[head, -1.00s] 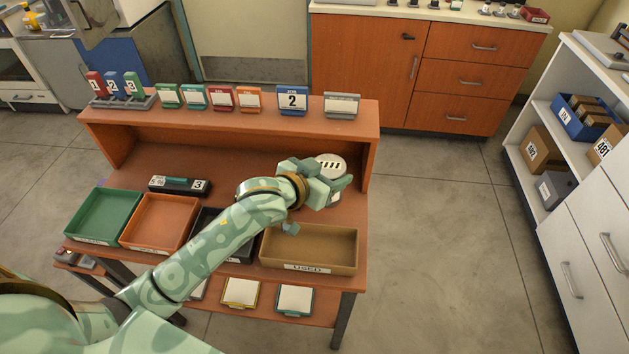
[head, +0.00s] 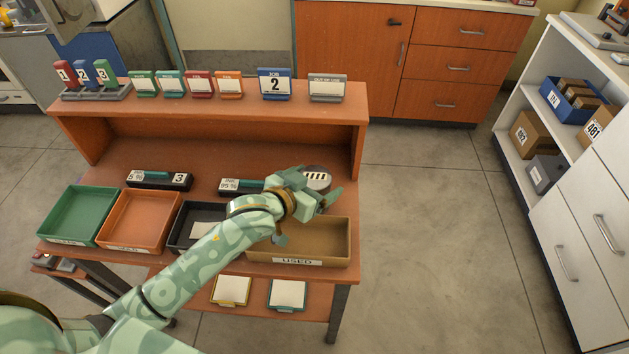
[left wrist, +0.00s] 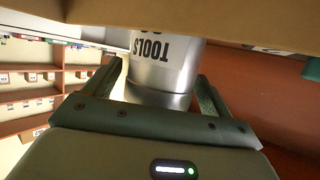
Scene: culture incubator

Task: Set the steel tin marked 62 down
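My left gripper (head: 318,195) is shut on a round steel tin, one finger on each side. My right gripper is not in view.
Green (head: 78,215), orange (head: 138,220) and black (head: 182,232) trays line the bench front. Two dark labelled blocks (head: 158,181) (head: 236,187) lie behind them. A raised shelf with card signs (head: 275,84) stands at the back. Floor right of the bench is clear.

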